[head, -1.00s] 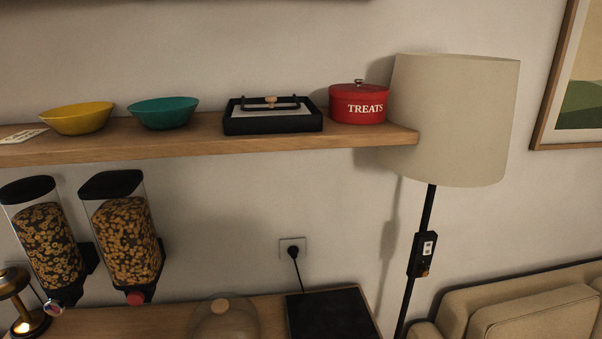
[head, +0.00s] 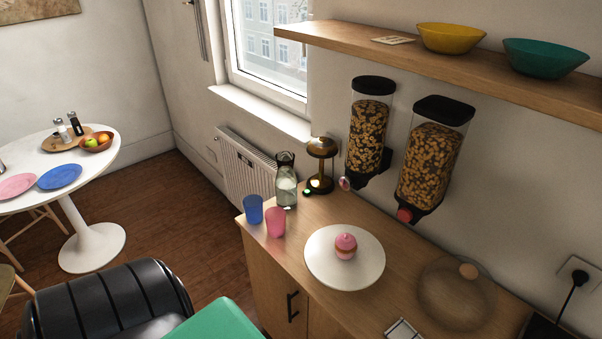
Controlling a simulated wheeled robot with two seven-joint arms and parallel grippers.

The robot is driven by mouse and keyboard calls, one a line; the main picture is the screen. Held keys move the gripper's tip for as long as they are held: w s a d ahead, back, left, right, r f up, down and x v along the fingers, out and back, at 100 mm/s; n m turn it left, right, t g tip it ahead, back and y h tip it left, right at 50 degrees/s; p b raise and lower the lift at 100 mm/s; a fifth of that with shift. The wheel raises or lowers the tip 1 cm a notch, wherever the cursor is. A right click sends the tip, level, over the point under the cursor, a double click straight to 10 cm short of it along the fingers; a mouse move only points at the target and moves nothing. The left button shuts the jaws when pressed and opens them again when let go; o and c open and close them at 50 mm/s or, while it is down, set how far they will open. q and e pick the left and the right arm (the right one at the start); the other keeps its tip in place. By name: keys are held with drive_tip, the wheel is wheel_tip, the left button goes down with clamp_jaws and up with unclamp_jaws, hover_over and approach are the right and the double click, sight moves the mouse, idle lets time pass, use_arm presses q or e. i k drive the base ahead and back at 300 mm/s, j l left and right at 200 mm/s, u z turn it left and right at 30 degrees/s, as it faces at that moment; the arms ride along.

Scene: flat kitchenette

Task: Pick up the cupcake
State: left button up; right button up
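The cupcake (head: 346,245) has pink frosting and sits on a round white plate (head: 321,267) on the wooden counter. A clear dome lid with a wooden knob (head: 456,293) rests on the counter to the right of the plate, apart from it. Neither of my grippers shows in the head view.
A blue cup (head: 253,209), a pink cup (head: 275,222), a glass carafe (head: 286,182) and a brass lamp (head: 321,162) stand left of and behind the plate. Two cereal dispensers (head: 434,155) hang on the wall. A white round table (head: 95,159) stands far left.

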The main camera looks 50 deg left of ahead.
sight(345, 245)
drive_tip(key=u, duration=1.1)
